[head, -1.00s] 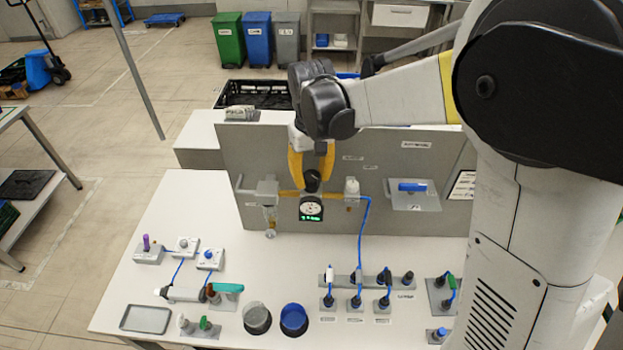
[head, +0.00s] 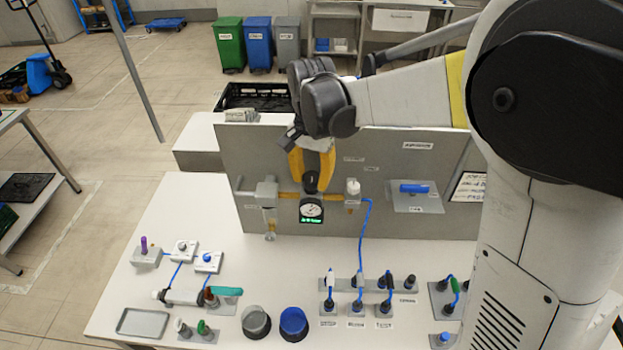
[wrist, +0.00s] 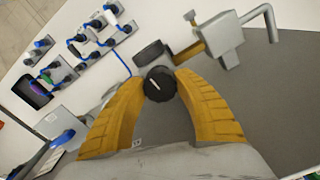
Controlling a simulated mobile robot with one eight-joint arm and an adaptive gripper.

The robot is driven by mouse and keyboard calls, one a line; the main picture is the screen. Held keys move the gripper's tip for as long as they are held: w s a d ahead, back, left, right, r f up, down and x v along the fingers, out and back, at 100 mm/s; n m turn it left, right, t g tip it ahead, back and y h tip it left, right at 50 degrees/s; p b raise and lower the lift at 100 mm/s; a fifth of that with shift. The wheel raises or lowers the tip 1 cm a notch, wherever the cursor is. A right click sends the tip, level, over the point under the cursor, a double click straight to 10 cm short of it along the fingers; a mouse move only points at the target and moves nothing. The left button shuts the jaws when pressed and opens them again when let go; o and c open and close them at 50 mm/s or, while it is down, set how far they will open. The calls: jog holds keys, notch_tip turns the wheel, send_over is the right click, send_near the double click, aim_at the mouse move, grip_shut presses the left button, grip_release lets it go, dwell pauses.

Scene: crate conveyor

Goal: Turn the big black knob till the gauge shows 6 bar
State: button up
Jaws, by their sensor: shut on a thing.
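The big black knob (head: 310,181) sits on top of the regulator on the grey upright panel. The round gauge (head: 311,209) is just below it, with a green lit display under the dial; its reading is too small to tell. My gripper (head: 311,172) comes down from above with its yellow fingers on both sides of the knob. In the wrist view the knob (wrist: 159,83) lies between the fingertips, with a white mark on its top face. The gripper is shut on it. The gauge's face is hidden in the wrist view.
A filter bowl (head: 268,222) hangs left of the gauge, and a blue hose (head: 364,235) runs down on the right. A blue-handled plate (head: 414,188) is on the panel. Knobs, connectors and cups stand on the white table (head: 200,215).

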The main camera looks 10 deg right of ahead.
aim_at(311, 177)
jog(key=shift+m, duration=0.6)
jog(key=o, duration=1.2)
notch_tip(311, 177, up, 12)
jog(key=s+d+f+n+t+b, duration=0.2)
jog(key=s+d+f+b, duration=0.1)
jog(key=s+f+b, duration=0.2)
jog(key=s+d+f+n+t+b, duration=0.2)
jog(key=s+f+b, duration=0.4)
jog(key=f, duration=0.3)
jog(key=s+d+f+n+t+b, duration=0.3)
jog(key=s+d+f+b, duration=0.2)
jog(key=s+d+f, duration=0.1)
jog(key=shift+s+f+n, duration=0.35)
jog(key=shift+f+n, duration=0.05)
jog(key=shift+f, duration=0.3)
